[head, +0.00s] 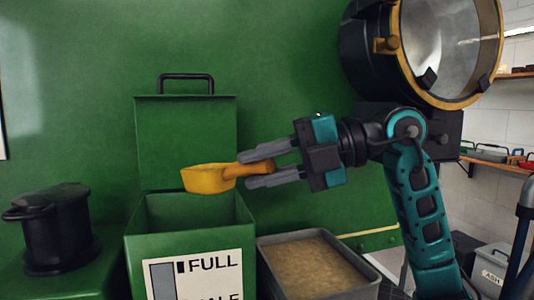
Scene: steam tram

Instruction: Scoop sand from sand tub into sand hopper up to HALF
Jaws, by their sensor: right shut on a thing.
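My right gripper (247,171) is shut on the handle of a yellow scoop (208,179). The scoop is held roughly level above the opening of the green sand hopper (137,262). Whether sand is in the scoop I cannot tell. The hopper's lid (187,130) stands open, and its front label (208,268) reads FULL, with a lower line cut off by the frame. The hopper's inside shows no clear sand level. The grey sand tub (269,238) stands just right of the hopper, with brown sand (312,262) in it. My left gripper is out of view.
A black lidded pot (55,230) stands left of the hopper on a green ledge. A large round lamp (425,50) with a brass rim hangs at the upper right, close to my right arm. A green wall is behind. A bin marked ASH (493,265) stands at far right.

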